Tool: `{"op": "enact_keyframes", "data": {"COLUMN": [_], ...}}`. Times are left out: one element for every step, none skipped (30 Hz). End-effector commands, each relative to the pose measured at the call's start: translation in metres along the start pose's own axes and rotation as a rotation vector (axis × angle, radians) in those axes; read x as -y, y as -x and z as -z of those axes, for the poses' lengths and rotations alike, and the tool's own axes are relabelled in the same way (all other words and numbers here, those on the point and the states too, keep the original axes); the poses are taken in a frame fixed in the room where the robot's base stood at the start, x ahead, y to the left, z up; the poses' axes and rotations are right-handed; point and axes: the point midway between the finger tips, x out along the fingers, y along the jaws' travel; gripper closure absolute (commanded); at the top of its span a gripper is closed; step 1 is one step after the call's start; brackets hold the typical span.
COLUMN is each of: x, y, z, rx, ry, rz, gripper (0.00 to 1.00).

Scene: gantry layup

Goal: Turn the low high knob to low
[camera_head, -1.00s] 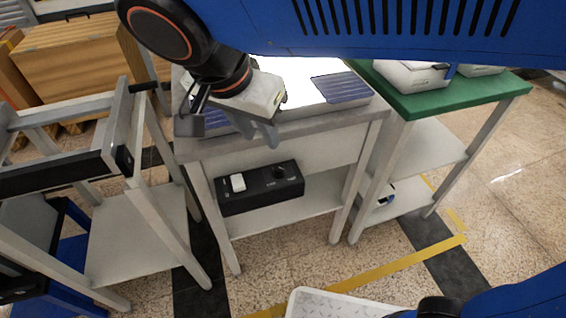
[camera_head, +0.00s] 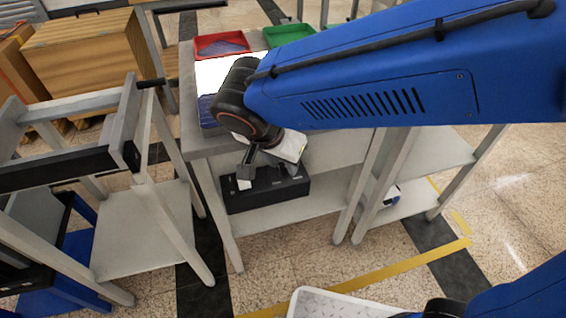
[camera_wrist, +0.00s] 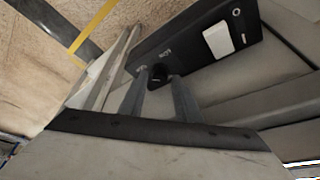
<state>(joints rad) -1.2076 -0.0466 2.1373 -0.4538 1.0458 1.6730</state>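The black control box (camera_head: 268,196) sits on the lower shelf of the grey workbench. In the wrist view, the box (camera_wrist: 192,40) carries a round black knob (camera_wrist: 159,73) with small white lettering on either side of it; I cannot read the lettering or the knob's setting surely. My gripper (camera_wrist: 159,88) is open, with one finger on each side of the knob in that view and gaps beside it. Contact does not show. In the head view, my gripper (camera_head: 258,170) is over the box's top and hides the knob.
The bench top (camera_head: 335,148) overhangs the shelf (camera_head: 300,212). Bench legs (camera_head: 218,215) stand on both sides. A grey frame (camera_head: 150,150) is at the left. A green tray (camera_head: 288,36) and a red tray (camera_head: 222,45) are behind.

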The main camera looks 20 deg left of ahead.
Motion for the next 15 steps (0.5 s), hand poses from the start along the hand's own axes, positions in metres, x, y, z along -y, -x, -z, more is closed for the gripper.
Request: {"op": "enact_keyframes", "data": {"x": [-0.0001,0.0,0.0001,0.0,0.0,0.0,-0.0001,-0.0001,0.0,0.0,0.0,0.0,0.0,0.0,0.0], "y": [-0.0037,-0.0053,-0.0069,-0.0078,-0.0084,-0.009,-0.0092,-0.0092,-0.0092,-0.0091,-0.0091,-0.009,-0.009,-0.0089,-0.0089], "z": [0.0001,0.0,0.0,0.0,0.0,0.0,0.0,0.0,0.0,0.0,0.0,0.0,0.0,0.0,0.0001], "rx": [0.0,0.0,0.0,0.0,0.0,0.0,0.0,0.0,0.0,0.0,0.0,0.0,0.0,0.0,0.0], "ry": [0.0,0.0,0.0,0.0,0.0,0.0,0.0,0.0,0.0,0.0,0.0,0.0,0.001,0.001,0.0], "rz": [-0.001,0.0,0.0,0.0,0.0,0.0,0.0,0.0,0.0,0.0,0.0,0.0,0.0,0.0,0.0], "gripper": [0.7,0.7,0.7,0.7,0.7,0.7,0.7,0.7,0.7,0.7,0.7,0.7,0.72,0.79,0.89]}}
